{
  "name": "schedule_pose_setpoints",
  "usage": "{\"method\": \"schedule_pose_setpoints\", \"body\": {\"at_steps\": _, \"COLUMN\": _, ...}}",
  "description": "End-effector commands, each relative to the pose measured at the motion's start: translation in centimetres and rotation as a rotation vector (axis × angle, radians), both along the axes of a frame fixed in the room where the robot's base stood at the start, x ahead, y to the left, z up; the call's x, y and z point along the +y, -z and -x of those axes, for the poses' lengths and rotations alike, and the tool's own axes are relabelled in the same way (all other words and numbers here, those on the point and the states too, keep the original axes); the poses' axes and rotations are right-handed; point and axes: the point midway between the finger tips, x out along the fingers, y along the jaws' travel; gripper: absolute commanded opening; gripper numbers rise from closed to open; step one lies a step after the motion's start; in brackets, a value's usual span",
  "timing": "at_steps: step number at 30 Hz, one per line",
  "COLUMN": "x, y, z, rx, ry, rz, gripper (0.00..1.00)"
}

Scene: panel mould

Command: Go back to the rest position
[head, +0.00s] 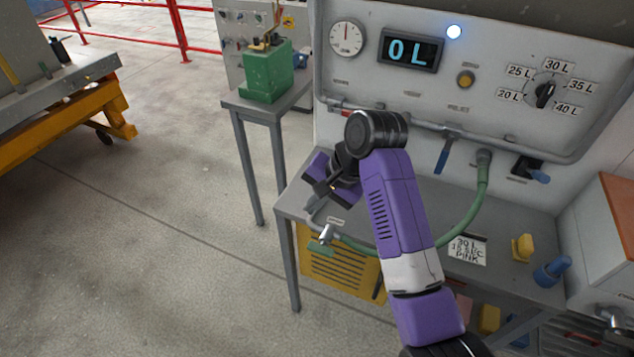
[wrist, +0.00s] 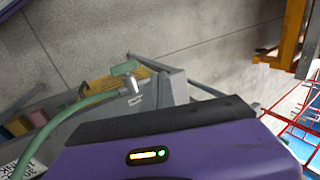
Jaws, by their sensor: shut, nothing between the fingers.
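My gripper (head: 318,190) is at the end of the purple arm, above the left end of the grey bench (head: 515,218) in front of the control panel. It is shut and holds nothing. Its dark fingers point to the left and down in the head view. In the wrist view the purple gripper body (wrist: 190,155) fills the lower part and the fingertips do not show. A green hose (head: 475,205) with a metal nozzle (head: 327,234) hangs at the bench's front left edge, apart from my gripper. The nozzle also shows in the wrist view (wrist: 127,82).
The panel (head: 420,95) behind has a display reading 0 L (head: 411,51), a lit blue-white lamp (head: 454,32) and a selector knob (head: 546,92). A note (head: 467,250) and a yellow block (head: 522,247) lie on the bench. The floor to the left is open.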

Motion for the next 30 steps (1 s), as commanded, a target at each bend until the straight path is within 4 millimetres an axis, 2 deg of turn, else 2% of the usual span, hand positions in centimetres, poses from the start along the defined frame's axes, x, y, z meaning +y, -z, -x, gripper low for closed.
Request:
{"method": "schedule_pose_setpoints", "body": {"at_steps": 6, "x": 0.0, "y": -0.1, "z": 0.0, "rx": -0.008, "ry": -0.011, "rz": 0.001, "gripper": 0.00}}
{"method": "schedule_pose_setpoints", "body": {"at_steps": 8, "x": 0.3, "y": -0.3, "z": -0.6, "rx": -0.040, "ry": -0.021, "rz": -0.008, "gripper": 0.00}}
{"method": "schedule_pose_setpoints", "body": {"at_steps": 11, "x": 0.8, "y": -1.4, "z": -2.7, "rx": -0.148, "ry": -0.031, "rz": -0.028, "gripper": 0.00}}
{"method": "schedule_pose_setpoints", "body": {"at_steps": 15, "x": 1.3, "y": -5.0, "z": -6.3, "rx": -0.389, "ry": -0.034, "rz": -0.061, "gripper": 0.00}}
{"method": "schedule_pose_setpoints", "body": {"at_steps": 19, "x": 0.6, "y": -5.6, "z": -7.7, "rx": -0.588, "ry": -0.025, "rz": -0.071, "gripper": 0.00}}
{"method": "schedule_pose_setpoints", "body": {"at_steps": 22, "x": -0.6, "y": -5.2, "z": -7.6, "rx": -0.730, "ry": -0.009, "rz": -0.064, "gripper": 0.00}}
{"method": "schedule_pose_setpoints", "body": {"at_steps": 25, "x": -2.3, "y": -4.3, "z": -6.7, "rx": -0.855, "ry": 0.009, "rz": -0.043, "gripper": 0.00}}
{"method": "schedule_pose_setpoints", "body": {"at_steps": 30, "x": -6.0, "y": -2.3, "z": -3.4, "rx": -1.046, "ry": 0.046, "rz": 0.021, "gripper": 0.00}}
